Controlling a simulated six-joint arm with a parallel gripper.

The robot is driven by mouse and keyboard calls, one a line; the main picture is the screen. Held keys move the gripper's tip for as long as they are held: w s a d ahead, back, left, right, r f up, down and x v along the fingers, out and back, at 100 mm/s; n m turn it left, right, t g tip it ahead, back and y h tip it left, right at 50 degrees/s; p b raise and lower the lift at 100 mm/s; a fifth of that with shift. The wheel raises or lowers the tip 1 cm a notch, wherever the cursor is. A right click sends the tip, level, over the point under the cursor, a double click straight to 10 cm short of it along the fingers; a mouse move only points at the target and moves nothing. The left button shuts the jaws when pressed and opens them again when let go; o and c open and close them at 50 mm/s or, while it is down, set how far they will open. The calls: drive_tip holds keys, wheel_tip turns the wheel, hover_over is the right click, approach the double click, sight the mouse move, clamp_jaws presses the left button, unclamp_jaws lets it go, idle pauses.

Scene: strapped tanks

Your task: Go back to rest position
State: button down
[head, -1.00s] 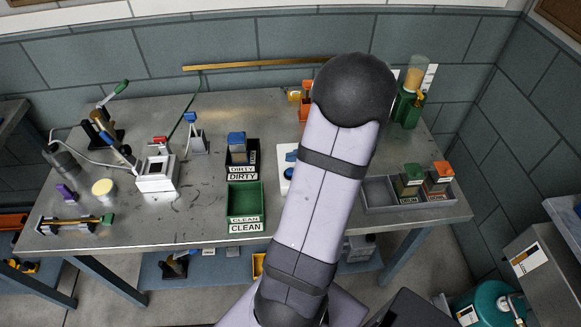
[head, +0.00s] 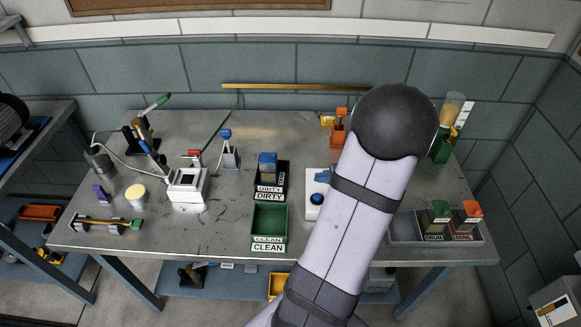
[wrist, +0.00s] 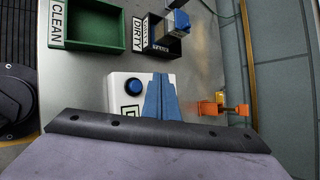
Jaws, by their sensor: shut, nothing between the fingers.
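My arm crosses the right-middle of the bench in the head view, and its dark rounded joint hides what lies behind it. My gripper (wrist: 160,78) shows in the wrist view as two blue fingers closed together, with nothing between them. It is over the white box with a blue button (wrist: 117,97), to the right of the button. In the head view that white box (head: 314,211) is partly covered by my arm.
The green CLEAN bin (head: 269,225) and black DIRTY bin (head: 285,190), holding a blue-topped item, stand left of my arm. A grey divided tray (head: 404,228) and a green-based dispenser (head: 441,147) stand right. Orange parts (wrist: 210,108) are near the gripper.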

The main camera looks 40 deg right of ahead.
drive_tip(key=s+a+f+n+g+y, duration=0.2)
drive_tip(key=s+a+f+n+g, duration=0.15)
drive_tip(key=s+a+n, duration=0.35)
drive_tip(key=s+a+f+n+g+y, duration=0.2)
drive_tip(key=s+a+n+g, duration=0.35)
drive_tip(key=a, duration=0.35)
drive_tip(key=w+a+r+n+h, duration=0.1)
drive_tip(key=w+a+r+n, duration=0.2)
drive_tip(key=a+n, duration=0.4)
drive_tip(key=w+a+r+n+h, duration=0.2)
drive_tip(key=w+a+n, duration=0.3)
drive_tip(key=a+n, duration=0.3)
drive_tip(key=shift+a+r+h, duration=0.3)
drive_tip(key=shift+a+r, duration=0.35)
drive_tip(key=shift+a, duration=0.6)
drive_tip(key=shift+w, duration=0.1)
